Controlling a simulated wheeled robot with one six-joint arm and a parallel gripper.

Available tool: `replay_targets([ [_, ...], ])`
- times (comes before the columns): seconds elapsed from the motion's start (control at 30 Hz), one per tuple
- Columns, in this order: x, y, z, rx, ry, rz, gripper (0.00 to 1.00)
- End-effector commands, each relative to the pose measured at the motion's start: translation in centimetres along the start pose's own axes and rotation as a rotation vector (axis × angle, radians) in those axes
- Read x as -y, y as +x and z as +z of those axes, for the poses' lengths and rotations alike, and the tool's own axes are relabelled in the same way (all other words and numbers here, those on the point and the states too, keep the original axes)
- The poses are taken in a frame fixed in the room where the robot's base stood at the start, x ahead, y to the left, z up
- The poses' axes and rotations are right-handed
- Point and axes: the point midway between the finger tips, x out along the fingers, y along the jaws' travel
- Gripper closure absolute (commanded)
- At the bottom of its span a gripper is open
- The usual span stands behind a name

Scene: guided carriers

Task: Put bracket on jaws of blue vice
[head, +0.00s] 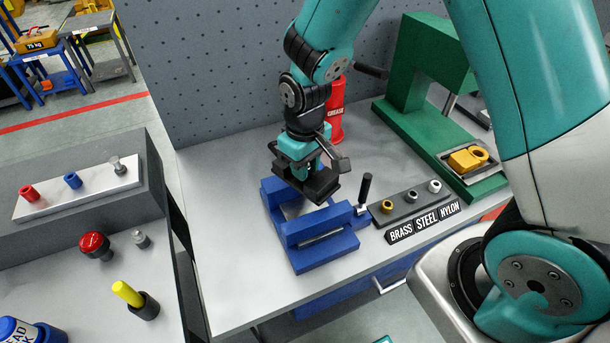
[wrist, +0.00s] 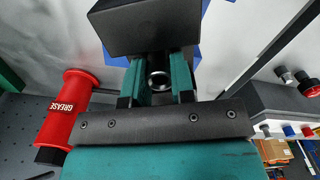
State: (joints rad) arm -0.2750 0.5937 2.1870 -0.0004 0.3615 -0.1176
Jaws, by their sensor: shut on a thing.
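The blue vice (head: 322,252) stands on the grey bench, its jaws showing beneath my gripper. My gripper (head: 312,172) points down just above the vice. It is shut on a dark block (head: 323,187), which looks like the bracket. In the wrist view the teal fingers of my gripper (wrist: 158,82) have a round metal part between them. The dark block (wrist: 145,27) sits at their far end, with bits of the blue vice (wrist: 194,56) behind it. I cannot tell whether the block touches the jaws; its underside is hidden.
A red grease tube (head: 337,110) stands close behind my gripper. Right of the vice is a rack (head: 410,203) with brass, steel and nylon pieces. A green press (head: 425,75) holds a yellow eyed part (head: 467,159). The bench's front left is clear.

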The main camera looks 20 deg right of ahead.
Motion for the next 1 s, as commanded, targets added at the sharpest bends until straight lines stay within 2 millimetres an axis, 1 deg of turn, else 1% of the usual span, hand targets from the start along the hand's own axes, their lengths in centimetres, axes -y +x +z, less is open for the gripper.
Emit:
replay_targets([
  [0.1, 0.0, 0.7, 0.0, 0.000, 0.001, 0.000, 1.00],
  [0.3, 0.0, 3.4, 0.0, 0.002, 0.001, 0.000, 1.00],
  [0.37, 0.0, 3.9, 0.0, 0.000, 0.001, 0.000, 1.00],
  [0.67, 0.0, 4.2, -0.1, -0.002, 0.001, 0.000, 1.00],
  [0.93, 0.0, 5.1, -0.1, -0.002, 0.001, 0.000, 1.00],
  [0.97, 0.0, 5.0, 0.0, -0.001, 0.001, 0.000, 0.72],
  [1.0, 0.0, 5.0, 0.0, -0.001, 0.001, 0.000, 0.63],
])
